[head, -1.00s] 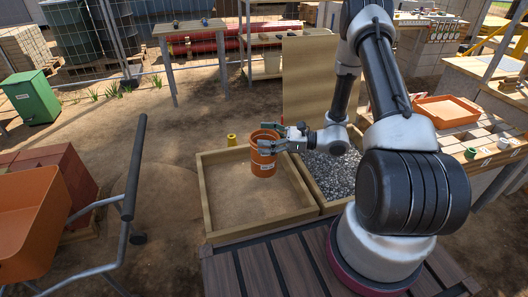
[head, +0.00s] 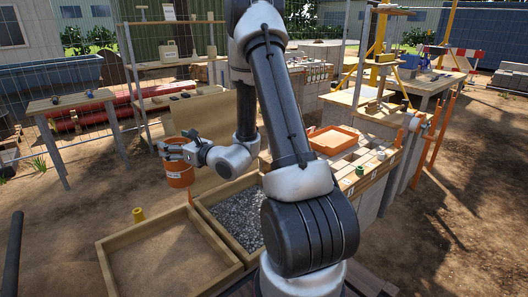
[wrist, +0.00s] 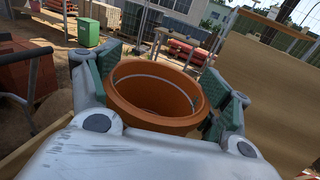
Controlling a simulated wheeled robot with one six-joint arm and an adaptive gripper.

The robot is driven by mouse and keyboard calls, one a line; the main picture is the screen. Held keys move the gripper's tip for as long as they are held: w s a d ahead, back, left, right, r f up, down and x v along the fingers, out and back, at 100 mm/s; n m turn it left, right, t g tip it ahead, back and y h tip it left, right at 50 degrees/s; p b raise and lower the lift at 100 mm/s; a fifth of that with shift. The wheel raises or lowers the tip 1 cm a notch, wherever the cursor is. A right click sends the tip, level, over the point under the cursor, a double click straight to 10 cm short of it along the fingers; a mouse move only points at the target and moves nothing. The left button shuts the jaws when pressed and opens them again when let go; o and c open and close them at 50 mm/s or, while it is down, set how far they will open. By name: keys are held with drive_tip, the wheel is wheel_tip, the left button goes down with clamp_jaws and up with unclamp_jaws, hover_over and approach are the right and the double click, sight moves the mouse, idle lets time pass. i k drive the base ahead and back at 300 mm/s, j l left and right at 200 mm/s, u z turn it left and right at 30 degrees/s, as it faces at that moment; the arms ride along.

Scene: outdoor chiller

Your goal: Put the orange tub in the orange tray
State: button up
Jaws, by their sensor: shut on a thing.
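The orange tub (head: 179,174) is held upright by my gripper (head: 176,149) above and beyond the sandy wooden frame in the head view. In the wrist view, the green-padded fingers of my gripper (wrist: 165,95) are shut on opposite sides of the tub (wrist: 158,122), and its open top shows an empty-looking inside. The orange tray (head: 333,138) lies on a block-topped bench to the right of my arm, well apart from the tub. The tray is out of the wrist view.
The sand frame (head: 124,232) and a gravel bed (head: 230,222) lie in front. A yellow cup (head: 138,214) stands at the sand frame's edge. A tall board (head: 208,122) stands behind my gripper.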

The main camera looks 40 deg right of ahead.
sight(336, 140)
drive_tip(key=i+l, duration=0.1)
drive_tip(key=l, duration=1.75)
drive_tip(key=l+u, duration=0.1)
drive_tip(key=l, duration=1.8)
drive_tip(key=i, duration=0.05)
